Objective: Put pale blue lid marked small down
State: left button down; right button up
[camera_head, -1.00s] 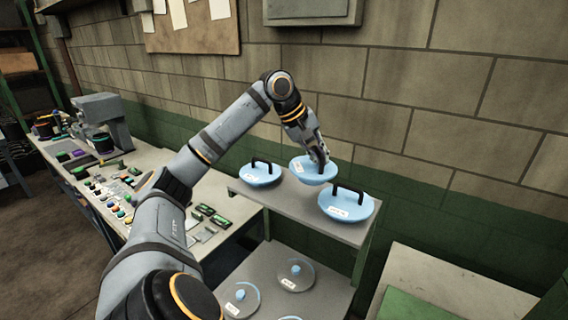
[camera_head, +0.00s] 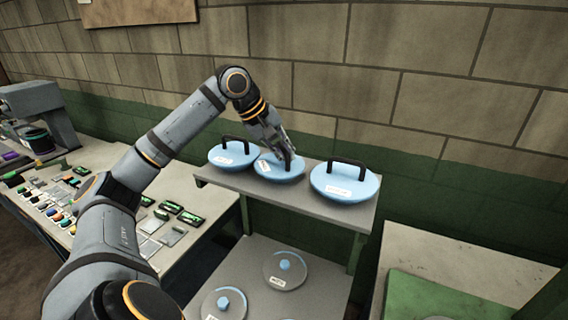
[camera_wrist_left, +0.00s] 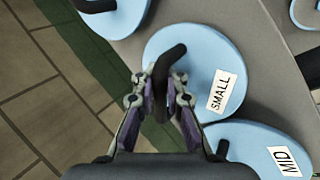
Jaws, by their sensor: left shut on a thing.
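The pale blue lid marked SMALL (camera_wrist_left: 192,60) has a black bar handle. It also shows in the head view (camera_head: 270,172), at the upper shelf between two other blue lids. My left gripper (camera_wrist_left: 168,88) is shut on its handle; in the head view this gripper (camera_head: 287,153) comes down from above. The lid sits about level with its neighbours, close to the left one (camera_head: 226,157). Whether it touches the shelf top (camera_head: 300,193) is hard to tell. My right gripper is not in view.
The larger right lid (camera_head: 358,192) stands on the same shelf. A lid marked MID (camera_wrist_left: 245,140) is very near the small lid in the wrist view. Round grey lids with blue knobs (camera_head: 284,277) lie on the lower shelf. A cluttered workbench (camera_head: 180,262) is at left.

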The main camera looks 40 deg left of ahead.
pick_arm(q)
jog(key=shift+w, duration=0.1)
jog(key=shift+d, duration=0.5)
jog(key=c, duration=1.9)
grip_release()
jog(key=shift+f, duration=0.1)
jog(key=shift+o, duration=1.2)
jog(key=shift+a, duration=0.15)
jog(key=shift+o, duration=1.4)
jog(key=shift+a, duration=0.1)
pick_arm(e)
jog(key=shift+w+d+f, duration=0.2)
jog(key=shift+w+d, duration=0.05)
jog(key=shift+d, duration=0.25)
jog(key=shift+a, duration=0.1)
